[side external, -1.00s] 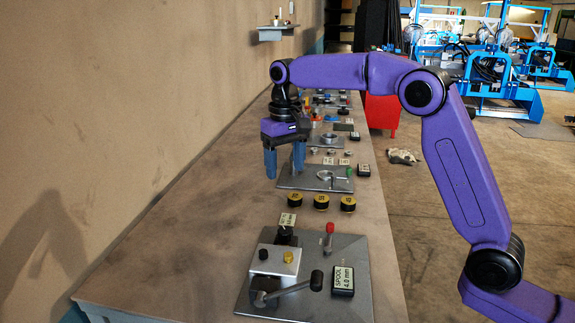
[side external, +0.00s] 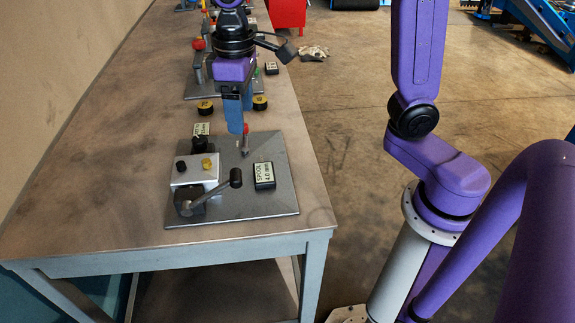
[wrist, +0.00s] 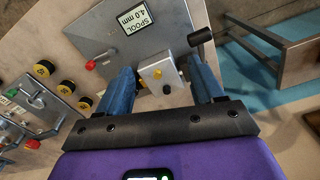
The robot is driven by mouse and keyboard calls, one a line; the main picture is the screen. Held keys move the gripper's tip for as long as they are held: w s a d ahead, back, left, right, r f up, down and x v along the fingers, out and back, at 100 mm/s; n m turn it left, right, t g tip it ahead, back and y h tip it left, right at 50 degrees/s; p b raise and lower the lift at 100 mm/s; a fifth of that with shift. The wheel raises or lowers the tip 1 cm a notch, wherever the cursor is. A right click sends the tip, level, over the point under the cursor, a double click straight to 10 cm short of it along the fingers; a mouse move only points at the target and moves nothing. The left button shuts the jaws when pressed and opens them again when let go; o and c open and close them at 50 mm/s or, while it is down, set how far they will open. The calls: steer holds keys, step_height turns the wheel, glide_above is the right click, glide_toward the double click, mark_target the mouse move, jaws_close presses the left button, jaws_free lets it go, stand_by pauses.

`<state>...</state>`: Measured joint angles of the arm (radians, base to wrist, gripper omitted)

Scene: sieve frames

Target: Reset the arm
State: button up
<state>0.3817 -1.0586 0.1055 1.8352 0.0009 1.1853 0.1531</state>
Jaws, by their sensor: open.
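My gripper (side external: 240,128) points down above the back part of a grey metal plate (side external: 262,205). Its blue fingers are apart with nothing between them; in the side view they overlap each other. On the plate are a white block (side external: 196,173) with a black and a yellow knob, a lever with a black handle (side external: 236,178), a red-topped pin (side external: 245,140) and a "SPOOL 4.0 mm" label (side external: 264,175). In the wrist view the white block (wrist: 158,72) shows between the open fingers (wrist: 166,82). The height of the fingertips above the plate is unclear.
More fixtures stand farther back. A wall runs along the left. The table's front left (side external: 90,215) is clear.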

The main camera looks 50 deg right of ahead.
steer(key=s+d+f+n, duration=0.3)
steer(key=s+d, duration=0.2)
steer(key=s, duration=0.5)
steer(key=s+d+f+n, duration=0.3)
steer(key=s+d, duration=0.1)
steer(key=s, duration=0.7)
steer(key=shift+d+f+n, duration=0.25)
steer(key=shift+d+n, duration=0.05)
steer(key=shift+d, duration=0.1)
steer(key=c, duration=0.7)
steer(key=shift+w+a+r, duration=0.15)
steer(key=shift+w+a, duration=0.1)
steer(key=c, duration=0.5)
steer(key=w+a+r+m, duration=0.1)
steer(key=w+a+r, duration=0.1)
steer(key=w+a, duration=0.3)
steer(key=w+a+r+m, duration=0.1)
steer(key=w+a+r, duration=0.2)
steer(key=w+a, duration=0.2)
steer(key=w+a+r+m, duration=0.1)
steer(key=w+a+r, duration=0.2)
steer(key=w+a, duration=0.2)
steer(key=shift+w+r+m, duration=0.2)
steer(key=shift+w+m, duration=0.1)
steer(key=shift+w, duration=0.95)
jaws_close()
glide_above(235, 174)
steer(key=shift+f, duration=3.3)
steer(key=shift+f, duration=0.1)
steer(key=shift+f, duration=1.3)
